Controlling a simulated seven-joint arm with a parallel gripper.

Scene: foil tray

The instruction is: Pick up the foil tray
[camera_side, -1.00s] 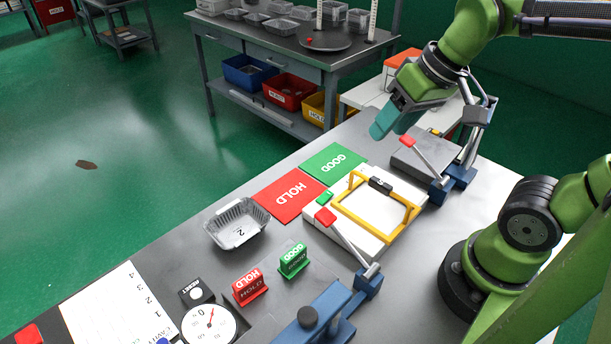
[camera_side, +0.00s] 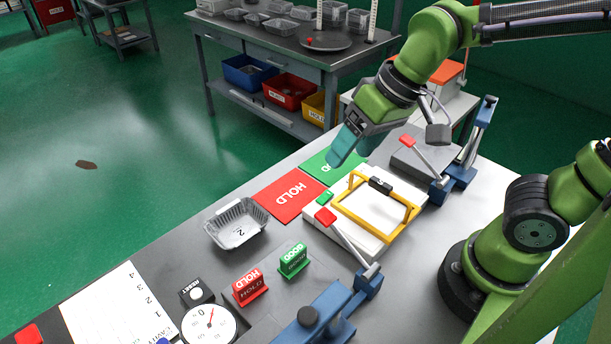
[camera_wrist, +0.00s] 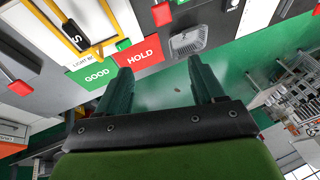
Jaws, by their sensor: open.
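The foil tray (camera_side: 237,224), a silver ribbed tray marked 2, sits upright on the grey bench just left of the red HOLD mat. It also shows in the wrist view (camera_wrist: 188,41), small and beyond the fingers. My gripper (camera_side: 342,150) hangs above the green GOOD mat, to the right of and higher than the tray, apart from it. In the wrist view its two teal fingers (camera_wrist: 161,82) are spread with nothing between them. The far finger is mostly hidden in the side view.
The red HOLD mat (camera_side: 290,196) and green GOOD mat (camera_side: 322,169) lie right of the tray. A white box with a yellow frame (camera_side: 350,205) stands beside them. HOLD (camera_side: 250,287) and GOOD (camera_side: 293,260) stands and a dial scale (camera_side: 209,325) are in front. Bench left of the tray is clear.

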